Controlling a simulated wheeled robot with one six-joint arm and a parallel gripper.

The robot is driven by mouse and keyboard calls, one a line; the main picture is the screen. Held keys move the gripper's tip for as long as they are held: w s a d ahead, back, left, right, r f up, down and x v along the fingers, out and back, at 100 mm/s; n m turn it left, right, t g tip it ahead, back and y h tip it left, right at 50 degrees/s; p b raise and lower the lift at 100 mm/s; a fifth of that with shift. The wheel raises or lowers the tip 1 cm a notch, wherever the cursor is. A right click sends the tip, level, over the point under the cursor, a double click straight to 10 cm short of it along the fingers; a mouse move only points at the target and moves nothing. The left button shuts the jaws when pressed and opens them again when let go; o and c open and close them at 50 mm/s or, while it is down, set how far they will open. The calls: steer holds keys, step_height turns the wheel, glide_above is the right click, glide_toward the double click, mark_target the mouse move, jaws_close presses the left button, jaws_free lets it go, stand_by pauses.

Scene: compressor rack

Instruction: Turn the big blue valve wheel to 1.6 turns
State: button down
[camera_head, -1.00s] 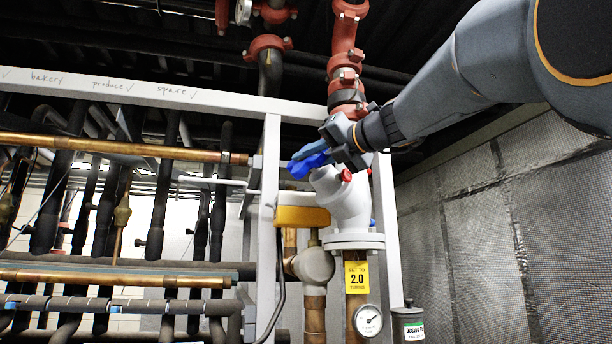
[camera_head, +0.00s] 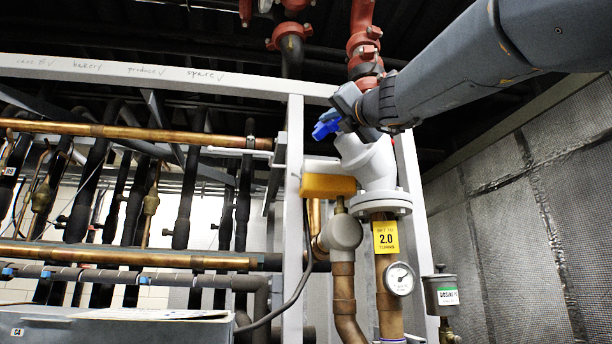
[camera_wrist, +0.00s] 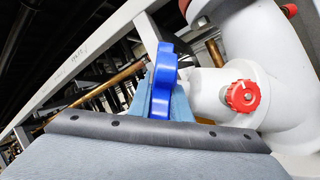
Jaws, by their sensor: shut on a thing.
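The big blue valve wheel (camera_head: 326,124) sits at the top of a white valve body (camera_head: 370,162) on the vertical pipe. My gripper (camera_head: 342,112) is at the wheel and shut on it. In the wrist view the blue wheel (camera_wrist: 162,82) is seen edge-on between my gripper's fingers (camera_wrist: 160,98). Much of the wheel is hidden by my gripper in the head view. A yellow tag (camera_head: 386,237) below the valve reads 2.0 turns, while the task says 1.6. I cannot read the wheel's turn angle.
A small red knob (camera_wrist: 243,96) is on the white body close to my gripper. A yellow box (camera_head: 327,186), a pressure gauge (camera_head: 399,279) and a grey canister (camera_head: 440,294) are near the pipe. A white frame post (camera_head: 293,220) stands left of the valve.

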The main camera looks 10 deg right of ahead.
steer(key=shift+a+f+m+t+h+b, duration=0.15)
steer(key=shift+m+t+h+b, duration=1.55)
steer(key=shift+b, duration=3.75)
steer(key=m+h+b, duration=0.1)
steer(key=h+b, duration=0.1)
steer(key=b, duration=0.2)
steer(key=shift+w, duration=0.1)
steer(key=m+t+h+b, duration=0.1)
steer(key=m+h+b, duration=0.2)
steer(key=b, duration=0.3)
steer(key=shift+h, duration=0.6)
steer(key=shift+m+h+b, duration=0.3)
steer(key=shift+h+b, duration=0.2)
steer(key=shift+b, duration=0.05)
